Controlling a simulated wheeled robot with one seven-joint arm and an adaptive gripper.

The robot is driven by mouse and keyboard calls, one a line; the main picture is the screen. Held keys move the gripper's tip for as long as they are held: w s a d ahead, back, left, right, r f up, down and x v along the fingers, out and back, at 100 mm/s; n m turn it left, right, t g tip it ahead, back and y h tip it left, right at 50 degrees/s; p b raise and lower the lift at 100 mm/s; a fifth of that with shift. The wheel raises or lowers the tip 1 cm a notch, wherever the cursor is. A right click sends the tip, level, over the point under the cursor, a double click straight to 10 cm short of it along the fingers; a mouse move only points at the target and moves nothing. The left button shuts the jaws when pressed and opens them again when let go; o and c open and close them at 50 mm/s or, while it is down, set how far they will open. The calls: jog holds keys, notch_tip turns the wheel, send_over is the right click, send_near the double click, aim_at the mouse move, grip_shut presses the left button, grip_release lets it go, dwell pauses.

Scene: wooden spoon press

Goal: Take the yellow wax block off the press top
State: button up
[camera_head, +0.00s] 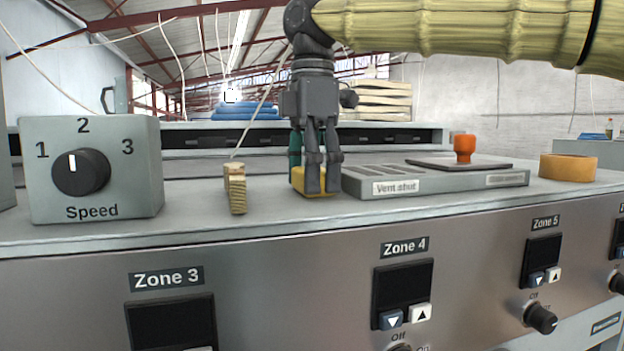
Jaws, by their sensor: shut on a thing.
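The yellow wax block (312,192) is on the grey press top (190,208), left of the vent box. My gripper (316,182) points straight down over it, with its fingers shut on the block. The fingers hide most of the block; its yellow lower edge shows at the sides. The block looks to be at the level of the press top; I cannot tell whether it touches.
A grey vent box (436,180) with an orange knob (464,148) stands close on the right. A wooden piece (236,188) stands left. Farther out are the Speed box (92,168) and a tape roll (568,168). A green object (295,150) is behind my gripper.

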jog(key=s+r+b, duration=0.1)
jog(key=s+r, duration=0.3)
jog(key=shift+s+a+r+b, duration=0.1)
jog(key=shift+s+b, duration=0.05)
jog(key=shift+b, duration=0.15)
jog(key=shift+w+f+b, duration=0.2)
jog(key=shift+f+b, duration=0.1)
jog(key=shift+b, duration=0.1)
jog(key=shift+f, duration=0.15)
jog(key=s+d+r+b, duration=0.2)
jog(key=s+b, duration=0.4)
jog(key=s, duration=0.8)
jog(key=shift+s, duration=0.2)
